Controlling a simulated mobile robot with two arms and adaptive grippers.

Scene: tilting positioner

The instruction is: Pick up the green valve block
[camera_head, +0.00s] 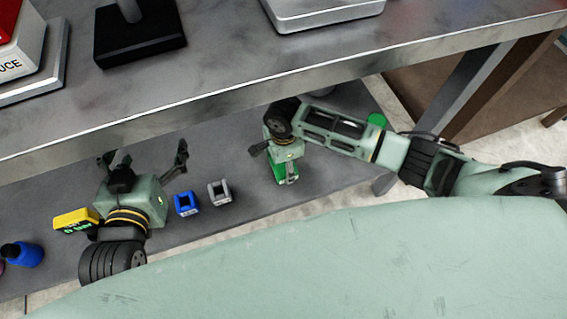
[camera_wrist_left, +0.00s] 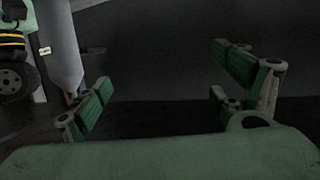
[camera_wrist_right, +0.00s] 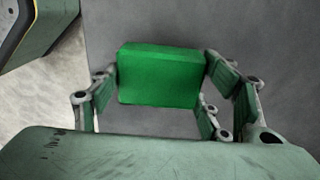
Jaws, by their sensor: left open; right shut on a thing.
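The green valve block (camera_wrist_right: 158,76) sits between the fingers of my right gripper (camera_wrist_right: 163,90) in the right wrist view, and the gripper is shut on it. In the head view the block (camera_head: 286,171) shows at the end of the right arm, over the lower grey shelf, partly covered by the gripper. I cannot tell whether it touches the shelf. My left gripper (camera_head: 146,158) is over the left part of that shelf with its fingers wide apart. In the left wrist view the fingers (camera_wrist_left: 165,90) are open with nothing between them.
On the lower shelf (camera_head: 240,160) are a blue block (camera_head: 186,203), a grey block (camera_head: 219,193), a yellow box (camera_head: 76,220) and a blue round part (camera_head: 24,254). The upper tabletop (camera_head: 230,60) overhangs the shelf.

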